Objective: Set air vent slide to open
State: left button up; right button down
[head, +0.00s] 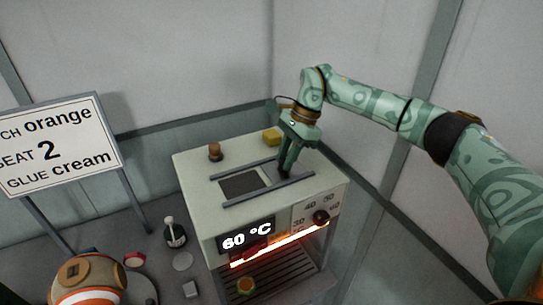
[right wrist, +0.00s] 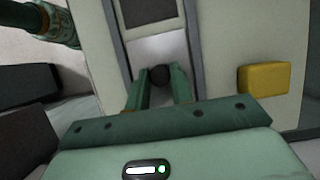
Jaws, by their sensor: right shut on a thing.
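The press machine (head: 197,190) is a pale box with the air vent slide set in its top between two grey rails. The slide plate (right wrist: 150,47) is light and carries a dark round knob (right wrist: 160,76). A dark vent opening (head: 243,185) shows uncovered beside the plate, at the rails' left part in the head view; it also shows at the top of the right wrist view (right wrist: 150,10). My right gripper (head: 286,168) points down at the rails' right part and is shut on the knob, a finger on each side. In the head view the gripper hides the knob. My left gripper is out of view.
A yellow block (head: 271,136) and a brown knob (head: 215,151) stand on the machine top near the rails. The front has a 60 °C display (head: 246,240), a black dial (head: 321,217) and a glowing bar.

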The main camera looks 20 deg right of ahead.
jog(key=c, duration=1.2)
grip_release()
jog(key=shift+d+r, duration=0.1)
jog(key=shift+d, duration=0.1)
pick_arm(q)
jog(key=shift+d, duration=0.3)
pick_arm(e)
jog(key=shift+d, duration=0.15)
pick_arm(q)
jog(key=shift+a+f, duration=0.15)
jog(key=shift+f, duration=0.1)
pick_arm(e)
jog(key=v, duration=1.6)
